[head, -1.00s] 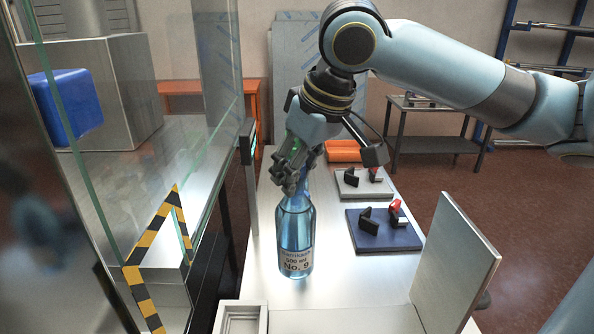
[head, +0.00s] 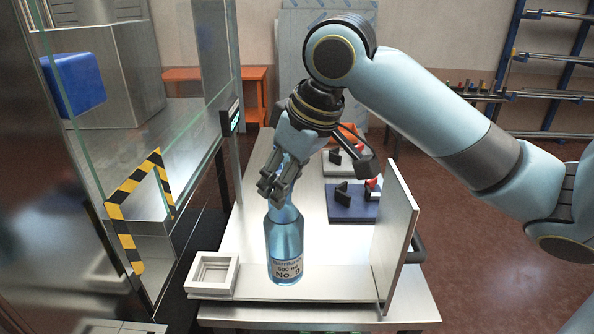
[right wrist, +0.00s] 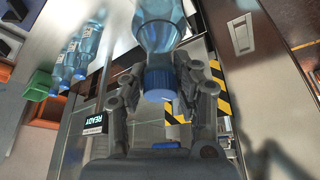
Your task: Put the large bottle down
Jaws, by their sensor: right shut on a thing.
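The large bottle (head: 285,248) is clear blue, with a white label reading "500 ml No. 9". It is upright in the head view, over the front part of the metal table (head: 250,225). My right gripper (head: 272,190) is shut on its neck from above. The right wrist view shows the bottle (right wrist: 160,32) with its blue cap (right wrist: 160,82) between the fingers (right wrist: 155,95). Whether the base touches the surface I cannot tell. My left gripper is not in view.
A white square frame (head: 211,289) lies left of the bottle. An upright metal plate (head: 397,240) stands to its right. Several other bottles (right wrist: 75,55) show in the right wrist view.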

